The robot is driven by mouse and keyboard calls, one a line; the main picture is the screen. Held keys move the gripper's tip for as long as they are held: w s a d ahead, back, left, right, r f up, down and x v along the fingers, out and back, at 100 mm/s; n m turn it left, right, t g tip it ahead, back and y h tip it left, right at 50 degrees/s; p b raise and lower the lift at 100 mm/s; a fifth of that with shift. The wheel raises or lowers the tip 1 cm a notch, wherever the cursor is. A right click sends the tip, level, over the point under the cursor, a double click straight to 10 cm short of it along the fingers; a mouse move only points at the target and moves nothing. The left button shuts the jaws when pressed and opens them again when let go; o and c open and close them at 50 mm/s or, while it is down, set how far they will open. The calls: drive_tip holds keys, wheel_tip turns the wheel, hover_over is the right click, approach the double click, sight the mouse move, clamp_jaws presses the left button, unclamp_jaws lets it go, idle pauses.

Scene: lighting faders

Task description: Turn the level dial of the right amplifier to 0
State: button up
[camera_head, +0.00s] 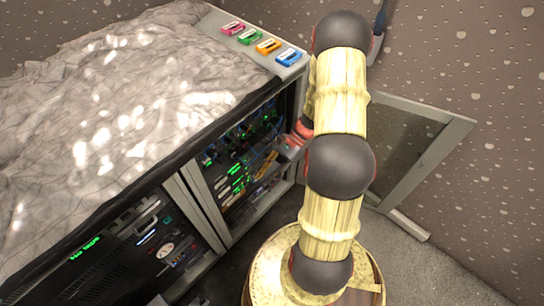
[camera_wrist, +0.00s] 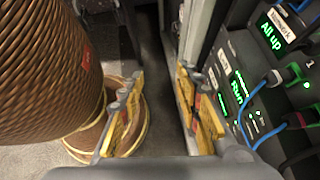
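My gripper (camera_wrist: 158,88) is open, its two yellow-sided fingers apart with nothing between them. In the head view its yellow part (camera_head: 266,165) shows at the open right-hand bay of the rack, partly hidden by my arm. In the wrist view, a rack unit with a green "Run" readout (camera_wrist: 238,88) is just right of the right finger. Another unit above it reads "All up" (camera_wrist: 272,30). I cannot make out which unit is the right amplifier, and its level dial cannot be picked out in either view.
Blue cables (camera_wrist: 262,90) hang across the rack front. A grey rack post (camera_wrist: 197,35) stands beyond the right finger. An open door (camera_head: 420,150) stands right of my arm. Coloured cassettes (camera_head: 267,46) lie on the cabinet end. The left bay (camera_head: 140,250) holds more equipment.

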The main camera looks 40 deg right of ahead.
drive_tip(key=w+d+f+m+t+h+p, duration=0.1)
drive_tip(key=w+d+f+m+t+h, duration=0.1)
drive_tip(key=d+f+m+t, duration=0.4)
drive_tip(key=w+d+f+m+t+h+p, duration=0.15)
drive_tip(key=f+m+t, duration=0.25)
drive_tip(key=f+m, duration=0.55)
drive_tip(key=w+d+f+m+t+h+p, duration=0.1)
drive_tip(key=w+d+f+m+t, duration=0.15)
drive_tip(key=f+m+t, duration=0.5)
drive_tip(key=w+d+r+m+h, duration=0.1)
drive_tip(key=d+r+m+h, duration=0.1)
drive_tip(key=d+m+h, duration=0.45)
drive_tip(key=w+m+y+b, duration=0.1)
drive_tip(key=w+y, duration=0.1)
drive_tip(key=w, duration=0.5)
drive_tip(key=shift+w, duration=0.3)
drive_tip(key=shift+d, duration=0.1)
drive_tip(key=shift+c, duration=1.1)
drive_tip(key=shift+f, duration=0.1)
clamp_jaws()
